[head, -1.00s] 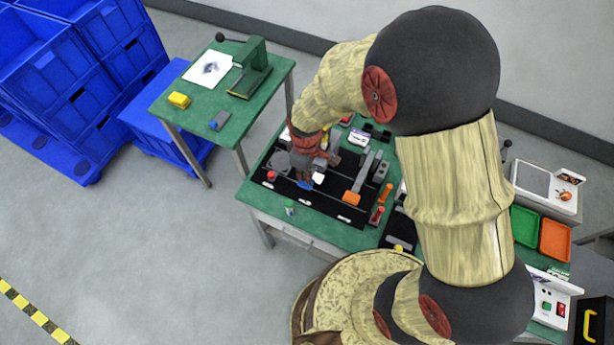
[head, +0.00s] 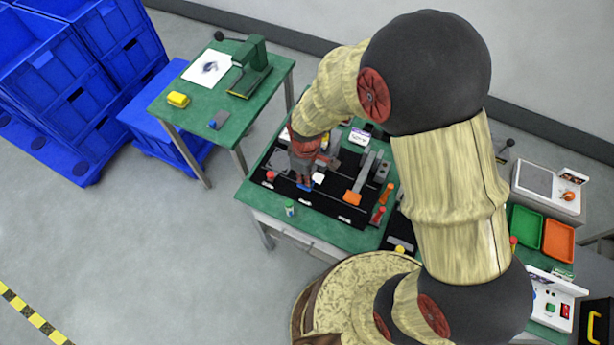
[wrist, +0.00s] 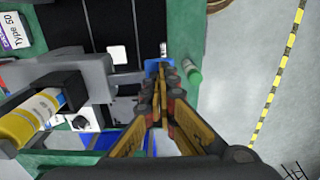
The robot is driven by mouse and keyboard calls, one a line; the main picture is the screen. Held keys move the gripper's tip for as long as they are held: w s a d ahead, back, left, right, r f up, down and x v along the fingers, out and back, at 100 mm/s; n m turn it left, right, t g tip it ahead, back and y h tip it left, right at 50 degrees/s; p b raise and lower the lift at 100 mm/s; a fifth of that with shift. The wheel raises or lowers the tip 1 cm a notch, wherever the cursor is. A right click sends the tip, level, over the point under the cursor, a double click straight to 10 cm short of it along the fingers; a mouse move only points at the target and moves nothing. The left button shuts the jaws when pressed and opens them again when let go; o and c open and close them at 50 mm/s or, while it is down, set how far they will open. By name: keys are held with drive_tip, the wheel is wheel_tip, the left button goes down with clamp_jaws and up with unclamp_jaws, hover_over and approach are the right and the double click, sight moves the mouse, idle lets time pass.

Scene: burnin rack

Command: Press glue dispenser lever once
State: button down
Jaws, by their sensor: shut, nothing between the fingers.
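My gripper (wrist: 160,78) is shut and empty, and its fingertips overlap a small blue pad (wrist: 150,66) in the wrist view. In the head view my gripper (head: 304,184) points down over the near left part of the black bench mat, hiding most of what is under it. A grey device (wrist: 92,68) with a black holder and a yellow and white bottle (wrist: 38,112) stands to the left in the wrist view; it looks like the glue dispenser. The blue pad may be its lever end. I cannot tell whether the fingertips touch it.
A small white plate (wrist: 117,53) lies beside the device. An orange-ended fixture (head: 352,198) and red-handled tools (head: 379,214) are to the right. A side table (head: 190,125) and blue crates (head: 75,85) are left.

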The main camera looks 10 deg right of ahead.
drive_tip(key=shift+f, duration=0.5)
drive_tip(key=shift+f+b, duration=0.2)
drive_tip(key=shift+b, duration=0.15)
drive_tip(key=shift+r, duration=0.15)
wheel_tip(320, 180, up, 11)
drive_tip(key=p, duration=0.8)
drive_tip(key=shift+s, duration=0.15)
idle(0.9)
drive_tip(key=shift+a, duration=0.1)
idle(0.3)
